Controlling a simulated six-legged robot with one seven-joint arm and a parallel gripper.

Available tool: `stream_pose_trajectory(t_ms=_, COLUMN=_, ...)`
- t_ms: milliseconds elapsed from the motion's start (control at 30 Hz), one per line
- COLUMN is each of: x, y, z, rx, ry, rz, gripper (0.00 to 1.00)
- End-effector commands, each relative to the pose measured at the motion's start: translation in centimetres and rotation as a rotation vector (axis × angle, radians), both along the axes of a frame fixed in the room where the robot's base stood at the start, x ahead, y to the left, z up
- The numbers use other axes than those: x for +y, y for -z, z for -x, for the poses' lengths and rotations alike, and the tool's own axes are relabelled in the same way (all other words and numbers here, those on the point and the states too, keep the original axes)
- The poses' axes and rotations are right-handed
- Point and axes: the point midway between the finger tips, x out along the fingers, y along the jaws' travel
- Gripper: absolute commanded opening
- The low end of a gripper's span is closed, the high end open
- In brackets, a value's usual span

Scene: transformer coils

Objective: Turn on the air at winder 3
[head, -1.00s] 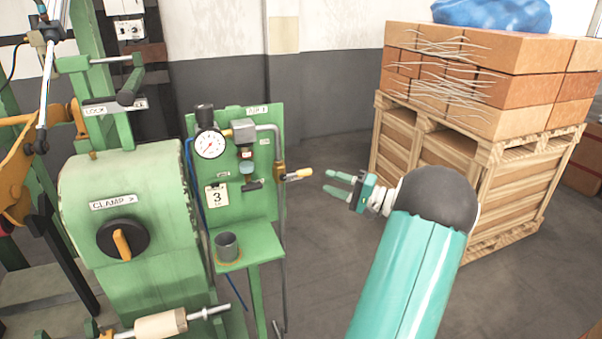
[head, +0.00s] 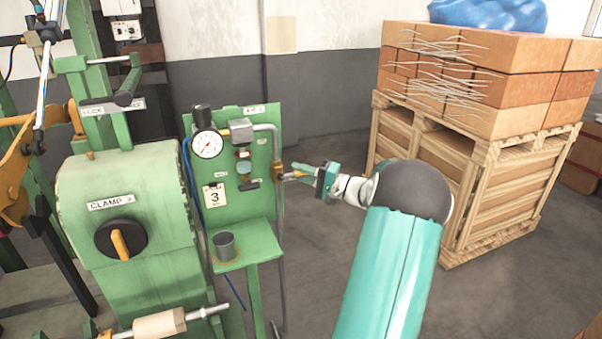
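The air panel (head: 263,190) is a green board with a card marked 3, a round white gauge (head: 208,144) and grey pipework. A brass valve (head: 278,172) sits on the pipe at the panel's right edge. Its yellow lever (head: 289,175) sticks out to the right, roughly level. My gripper (head: 296,170) reaches in from the right, with its teal fingers at the lever's outer end. One finger shows just above the lever; the other is hard to make out. I cannot tell whether the fingers touch or grip it. The gauge needle is too small to read surely.
The green winder (head: 120,190) with its black CLAMP knob (head: 121,239) stands left of the panel. A grey cup (head: 225,245) stands on the small shelf below. A wooden crate (head: 470,200) stacked with brown boxes is at right. The floor between is clear.

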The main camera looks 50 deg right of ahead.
Motion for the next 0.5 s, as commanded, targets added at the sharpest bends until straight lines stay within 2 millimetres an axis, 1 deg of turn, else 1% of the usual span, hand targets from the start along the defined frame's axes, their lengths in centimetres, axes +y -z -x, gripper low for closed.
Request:
stream_pose_trajectory(t_ms=33, x=0.00, y=-0.01, z=0.02, rx=0.000, ry=0.000, rz=0.000, gripper=0.04)
stream_pose_trajectory(t_ms=67, x=-0.01, y=0.00, z=0.02, rx=0.000, ry=0.000, rz=0.000, gripper=0.00)
stream_pose_trajectory(t_ms=333, x=0.01, y=-0.07, z=0.02, rx=0.004, ry=-0.001, rz=0.006, gripper=0.00)
stream_pose_trajectory(t_ms=500, x=0.02, y=-0.38, z=0.01, rx=0.024, ry=0.000, rz=0.043, gripper=0.00)
